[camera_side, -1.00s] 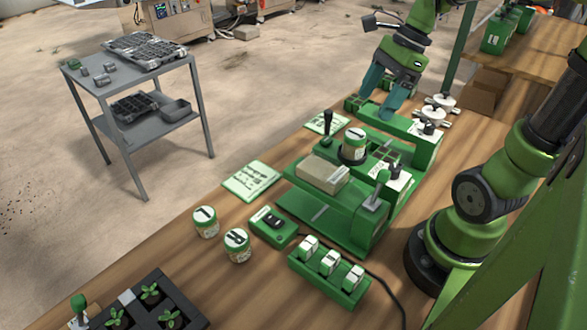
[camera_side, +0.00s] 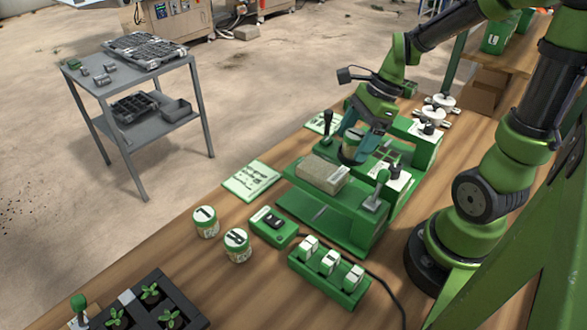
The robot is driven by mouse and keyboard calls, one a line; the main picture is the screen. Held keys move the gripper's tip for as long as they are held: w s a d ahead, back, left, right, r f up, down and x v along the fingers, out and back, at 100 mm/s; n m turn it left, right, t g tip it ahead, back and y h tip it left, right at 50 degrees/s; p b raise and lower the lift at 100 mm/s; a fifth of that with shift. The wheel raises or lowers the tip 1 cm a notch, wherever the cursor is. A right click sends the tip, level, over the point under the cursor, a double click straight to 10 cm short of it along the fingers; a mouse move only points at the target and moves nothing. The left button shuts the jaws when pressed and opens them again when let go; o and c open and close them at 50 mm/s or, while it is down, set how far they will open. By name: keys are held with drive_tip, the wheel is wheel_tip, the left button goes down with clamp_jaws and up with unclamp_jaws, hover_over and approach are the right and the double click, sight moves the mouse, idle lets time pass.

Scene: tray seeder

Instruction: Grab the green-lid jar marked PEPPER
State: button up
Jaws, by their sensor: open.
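Three small jars with green-edged pale lids bearing dark marks are in view. One jar (camera_side: 352,150) stands in a dark round holder on the green seeder (camera_side: 322,215). The other two, a left jar (camera_side: 206,222) and a right jar (camera_side: 238,246), stand on the wooden table at the front left. The marks are too small to read as PEPPER. My gripper (camera_side: 356,150) is open, with its teal fingers down around the jar on the seeder. The fingers partly hide that jar, and I cannot tell whether they touch it.
A beige block (camera_side: 322,174) and an upright green-knobbed lever (camera_side: 377,188) are on the seeder close by. A black-knobbed lever (camera_side: 327,128) stands left of the gripper. A green control box (camera_side: 273,227) and a switch block (camera_side: 328,277) sit in front. A seedling tray (camera_side: 180,292) is front left.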

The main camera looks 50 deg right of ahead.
drive_tip(key=c, duration=1.1)
drive_tip(key=shift+r, duration=0.15)
